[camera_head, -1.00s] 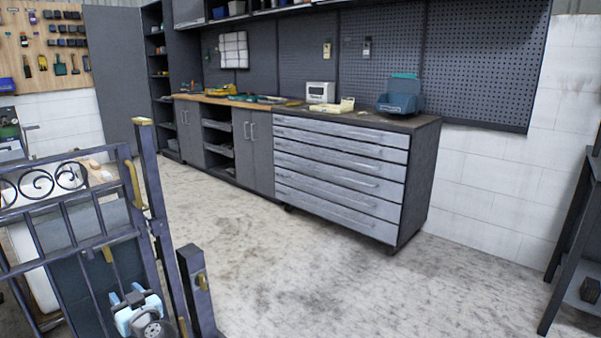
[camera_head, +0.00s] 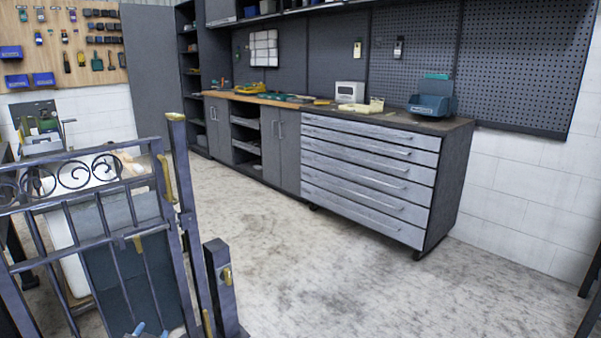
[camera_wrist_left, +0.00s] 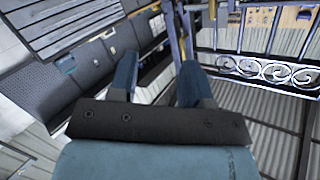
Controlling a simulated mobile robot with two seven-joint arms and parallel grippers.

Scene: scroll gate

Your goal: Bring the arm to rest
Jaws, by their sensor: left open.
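My left gripper (camera_head: 148,332) shows only as small blue tips at the bottom edge of the head view, seen behind the bars of the scroll gate (camera_head: 105,243). In the left wrist view the two blue fingers of my left gripper (camera_wrist_left: 158,84) stand apart with nothing between them. The dark metal gate with its row of scrolls stands at the left of the head view; it also shows at the upper right of the left wrist view (camera_wrist_left: 268,70). Brass-coloured fittings sit on its posts. My right gripper is not in view.
A grey drawer cabinet (camera_head: 367,180) and a long workbench run along the back wall under pegboards. A dark-legged stand (camera_head: 592,300) is at the right edge. The pale floor (camera_head: 320,270) between gate and cabinet is clear.

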